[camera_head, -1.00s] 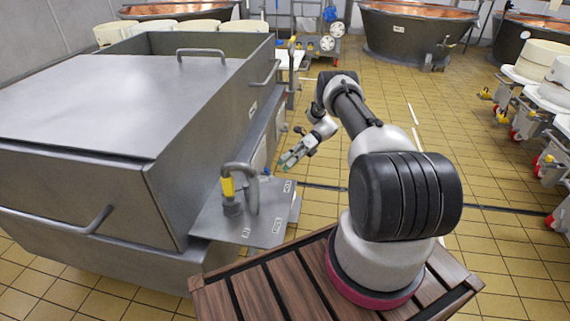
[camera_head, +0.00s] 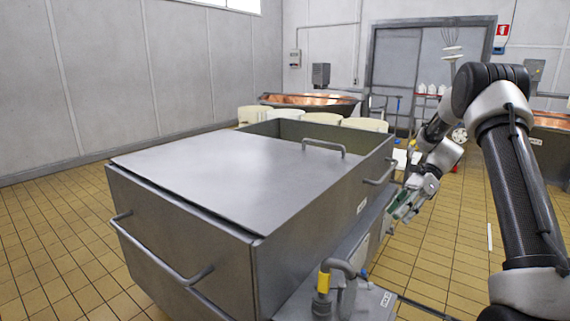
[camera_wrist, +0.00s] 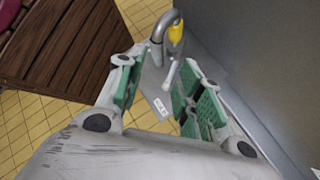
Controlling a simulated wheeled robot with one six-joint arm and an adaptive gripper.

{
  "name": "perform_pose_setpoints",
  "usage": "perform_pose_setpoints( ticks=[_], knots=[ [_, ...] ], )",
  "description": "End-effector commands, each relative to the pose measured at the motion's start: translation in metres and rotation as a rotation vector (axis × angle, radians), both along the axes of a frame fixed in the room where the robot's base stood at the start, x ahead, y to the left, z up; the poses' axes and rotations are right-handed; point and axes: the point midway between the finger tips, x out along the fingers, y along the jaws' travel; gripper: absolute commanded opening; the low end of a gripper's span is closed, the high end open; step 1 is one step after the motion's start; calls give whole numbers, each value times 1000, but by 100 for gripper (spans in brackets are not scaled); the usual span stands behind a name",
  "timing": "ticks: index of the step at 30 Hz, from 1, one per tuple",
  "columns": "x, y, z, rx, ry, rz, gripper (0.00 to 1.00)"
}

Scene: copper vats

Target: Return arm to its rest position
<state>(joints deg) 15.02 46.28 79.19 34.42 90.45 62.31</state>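My arm is raised at the right of the head view, bent at the elbow. My gripper (camera_head: 400,208) hangs beside the right side of the grey metal vat (camera_head: 185,185), over its side ledge. In the wrist view the two green-padded fingers of my gripper (camera_wrist: 155,92) stand apart with nothing between them. Beyond them show a metal pipe with a yellow-handled valve (camera_wrist: 175,33) and the grey ledge (camera_wrist: 150,98). No contact with the vat is visible.
The yellow-handled valve (camera_head: 322,283) stands on the vat's ledge. My brown slatted base shows in the wrist view. Copper vats (camera_head: 310,100) and white tubs (camera_head: 262,114) stand behind. Tiled floor (camera_head: 445,235) lies open on the right.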

Motion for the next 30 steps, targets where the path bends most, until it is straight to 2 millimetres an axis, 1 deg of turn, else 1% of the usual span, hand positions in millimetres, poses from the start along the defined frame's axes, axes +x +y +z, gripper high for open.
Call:
perform_pose_setpoints(
  ticks=[1,2,3,5,6,8,10,12,14,15,19,22,24,27,30],
  knots=[
    [-10,4,27,-27,-70,49,36],
    [-18,5,41,-44,-111,83,36],
    [-28,7,58,-65,-165,128,36],
    [-45,9,82,-99,-247,198,36],
    [-56,11,97,-120,-301,246,36],
    [-76,13,118,-153,-380,321,36],
    [-100,15,139,-193,-472,411,36],
    [-126,15,157,-231,-560,504,36],
    [-148,16,171,-266,-634,587,36],
    [-163,15,178,-289,-682,643,36],
    [-213,13,194,-366,-832,833,36],
    [-250,9,199,-429,-938,985,36],
    [-273,6,198,-472,-1004,1089,36],
    [-299,1,193,-525,-1079,1220,36],
    [-316,-3,188,-567,-1131,1319,36]
  ],
)
